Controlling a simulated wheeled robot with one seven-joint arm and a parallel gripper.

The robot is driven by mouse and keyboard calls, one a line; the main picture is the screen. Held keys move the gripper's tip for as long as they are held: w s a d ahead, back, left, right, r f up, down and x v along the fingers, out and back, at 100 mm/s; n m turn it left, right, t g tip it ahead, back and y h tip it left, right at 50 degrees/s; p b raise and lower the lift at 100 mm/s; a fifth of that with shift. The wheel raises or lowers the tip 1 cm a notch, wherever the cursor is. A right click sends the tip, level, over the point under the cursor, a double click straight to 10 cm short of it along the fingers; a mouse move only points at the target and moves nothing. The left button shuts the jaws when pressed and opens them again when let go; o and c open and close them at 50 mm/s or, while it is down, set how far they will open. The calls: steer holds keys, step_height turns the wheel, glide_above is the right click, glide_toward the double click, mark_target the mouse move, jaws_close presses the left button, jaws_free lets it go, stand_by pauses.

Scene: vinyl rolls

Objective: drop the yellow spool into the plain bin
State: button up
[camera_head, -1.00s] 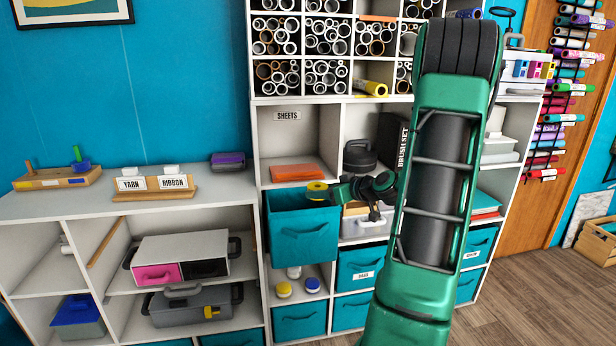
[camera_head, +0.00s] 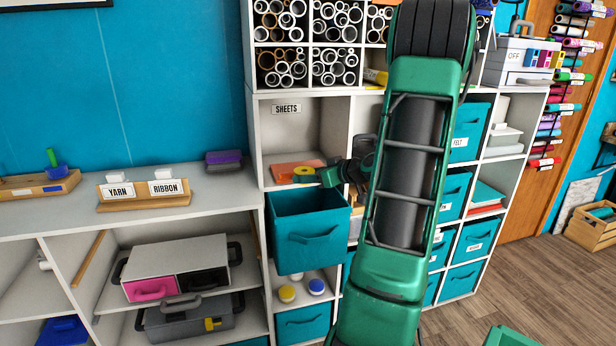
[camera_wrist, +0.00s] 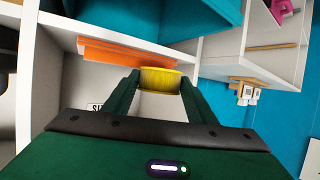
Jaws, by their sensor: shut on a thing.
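The yellow spool (camera_head: 304,174) is held at the tip of my gripper (camera_head: 318,176). In the wrist view the spool (camera_wrist: 160,80) sits between the two green fingers (camera_wrist: 158,86), which are shut on it from both sides. A teal bin with no label (camera_head: 308,240) is pulled out of the shelf with its top open. In the head view the spool shows just above this bin's back rim, in front of the orange sheets. The teal bin (camera_wrist: 195,12) also shows at the top of the wrist view. The bin's floor is hidden.
Orange sheets (camera_head: 290,170) lie in the cubby behind the spool, under the SHEETS label (camera_head: 286,109). A white counter (camera_head: 225,205) with YARN and RIBBON signs (camera_head: 140,190) stands to the left. A yellow-topped jar (camera_head: 287,293) and a blue-topped jar (camera_head: 316,286) stand below the bin.

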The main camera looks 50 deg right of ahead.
steer(key=shift+s+d, duration=0.25)
steer(key=shift+d, duration=0.15)
steer(key=f, duration=0.5)
steer(key=shift+s+d, duration=0.35)
steer(key=shift+h, duration=0.3)
steer(key=o, duration=1.1)
steer(key=shift+r, duration=5.05)
